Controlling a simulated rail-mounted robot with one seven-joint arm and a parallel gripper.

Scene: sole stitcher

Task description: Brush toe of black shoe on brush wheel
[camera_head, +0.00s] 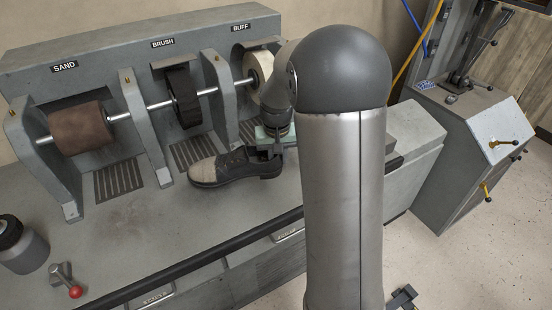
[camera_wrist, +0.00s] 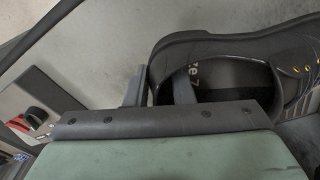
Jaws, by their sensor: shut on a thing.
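The black shoe (camera_head: 240,163) has a greyish-tan toe cap that points left in the head view, with the heel to the right. My gripper (camera_head: 277,150) is shut on the shoe's rear collar. In the wrist view my gripper (camera_wrist: 156,88) has one finger outside the shoe (camera_wrist: 225,45) and the other inside its opening. The black brush wheel (camera_head: 183,97) sits on the shaft under the BRUSH label, behind and left of the toe. The toe is apart from the wheel. I cannot tell whether the sole touches the bench.
The brown sanding wheel (camera_head: 80,128) is at the left and the pale buff wheel (camera_head: 259,70) at the right, on the same shaft. Grey upright dividers (camera_head: 140,125) separate the bays. A red-knobbed lever (camera_head: 70,284) and a dark-topped canister (camera_head: 22,250) stand front left. The bench's front middle is clear.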

